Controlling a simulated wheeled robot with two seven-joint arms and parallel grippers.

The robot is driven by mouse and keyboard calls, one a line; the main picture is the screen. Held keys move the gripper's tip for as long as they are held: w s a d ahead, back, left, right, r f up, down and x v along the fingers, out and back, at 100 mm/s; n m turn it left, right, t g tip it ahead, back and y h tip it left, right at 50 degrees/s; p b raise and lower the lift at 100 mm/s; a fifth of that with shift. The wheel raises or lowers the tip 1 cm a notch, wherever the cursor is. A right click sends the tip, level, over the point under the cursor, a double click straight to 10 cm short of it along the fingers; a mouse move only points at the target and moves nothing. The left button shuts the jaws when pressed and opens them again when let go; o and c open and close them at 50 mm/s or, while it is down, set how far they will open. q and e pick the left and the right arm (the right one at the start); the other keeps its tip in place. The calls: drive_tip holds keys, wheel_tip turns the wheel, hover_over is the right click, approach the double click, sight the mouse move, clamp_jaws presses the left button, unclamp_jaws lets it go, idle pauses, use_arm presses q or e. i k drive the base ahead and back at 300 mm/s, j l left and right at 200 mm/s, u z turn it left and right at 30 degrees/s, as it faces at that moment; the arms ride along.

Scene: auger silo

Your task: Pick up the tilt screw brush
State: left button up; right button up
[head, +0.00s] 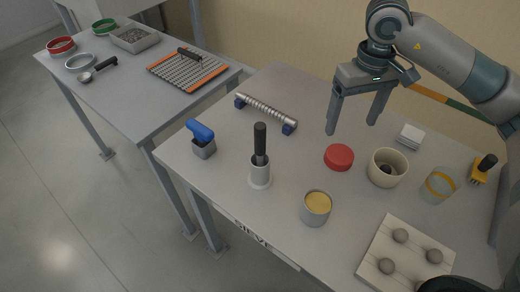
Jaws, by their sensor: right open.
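My right gripper (352,128) is in the upper right of the head view. It is open and empty, fingers pointing down above the table, behind the red lid. I cannot tell for sure which thing is the tilt screw brush. A black-handled tool (260,140) stands upright in a white holder (260,173) near the table's middle, left of the gripper. A blue-handled tool (200,131) sits in a small grey holder at the left edge. A yellow, black-handled piece (480,173) stands at the far right. A ridged metal screw (266,111) lies across two blue supports. My left gripper is not in view.
A red lid (339,157), a cream bowl (387,168), a yellow-filled cup (316,207), a yellow-banded glass jar (437,187) and a board with grey balls (407,259) occupy the right and front. A second table (130,83) stands at the left.

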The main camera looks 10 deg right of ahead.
sight(259, 128)
drive_tip(key=k+j, duration=1.15)
drive_tip(key=k, duration=0.15)
